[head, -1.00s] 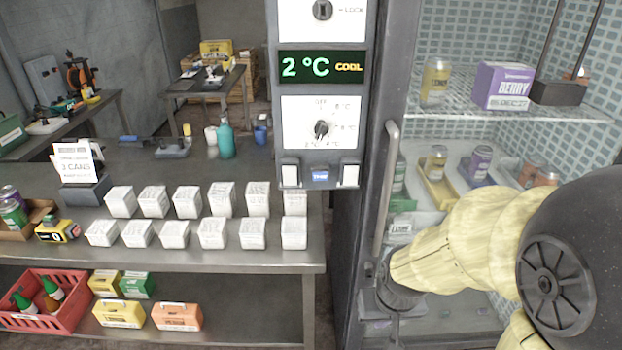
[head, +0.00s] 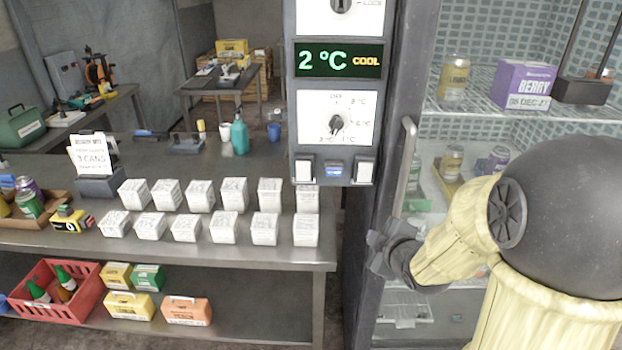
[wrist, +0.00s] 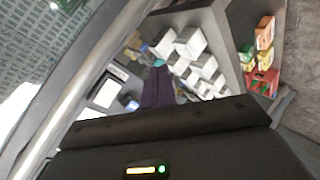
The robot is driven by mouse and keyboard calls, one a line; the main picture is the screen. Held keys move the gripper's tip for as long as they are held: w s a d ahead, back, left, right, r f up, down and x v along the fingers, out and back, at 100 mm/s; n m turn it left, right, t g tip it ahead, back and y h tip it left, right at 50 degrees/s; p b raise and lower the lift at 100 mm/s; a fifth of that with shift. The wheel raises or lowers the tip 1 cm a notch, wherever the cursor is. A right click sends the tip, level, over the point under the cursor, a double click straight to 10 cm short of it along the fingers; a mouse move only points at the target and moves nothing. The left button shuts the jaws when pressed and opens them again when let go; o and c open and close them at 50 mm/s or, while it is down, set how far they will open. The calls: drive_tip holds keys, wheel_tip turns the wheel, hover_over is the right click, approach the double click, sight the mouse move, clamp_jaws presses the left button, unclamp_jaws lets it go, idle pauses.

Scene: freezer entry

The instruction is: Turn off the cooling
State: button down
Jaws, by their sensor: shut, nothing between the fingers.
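The control panel stands on a post left of the freezer door. Its display (head: 339,60) reads 2 °C with COOL in yellow. Below it is a dial (head: 337,123) with an OFF mark at the top and temperature marks around it; its exact pointing is too small to tell. A key switch (head: 341,5) marked LOCK is cut off at the top edge. My gripper (head: 376,250) is below the panel, near the lower end of the door handle, apart from the dial. It is shut and empty. The wrist view shows its dark fingers (wrist: 157,88).
The glass freezer door has a vertical handle (head: 403,170), close to my arm. Two white buttons and a blue-lit one (head: 334,170) sit at the panel's bottom. A metal table (head: 270,258) with several white boxes is at the left. A red crate (head: 85,308) stands on its lower shelf.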

drive_tip(key=a+r+n+t+y+b, duration=0.1)
drive_tip(key=a+r+n+t+y, duration=0.1)
drive_tip(key=a+r+n+y, duration=0.5)
drive_tip(key=n+y, duration=0.3)
drive_tip(key=n, duration=0.3)
drive_tip(key=shift+s+a+r+n, duration=0.2)
drive_tip(key=shift+r+n, duration=0.1)
drive_tip(key=shift+n, duration=0.1)
drive_tip(key=shift+w, duration=0.1)
drive_tip(key=p, duration=0.4)
approach(299, 167)
drive_tip(key=a, duration=0.4)
drive_tip(key=w+p, duration=0.1)
drive_tip(key=w, duration=0.2)
drive_tip(key=shift+w+r+p, duration=0.2)
drive_tip(key=shift+w+p, duration=0.05)
drive_tip(key=shift+p, duration=0.15)
drive_tip(key=shift+w, duration=0.4)
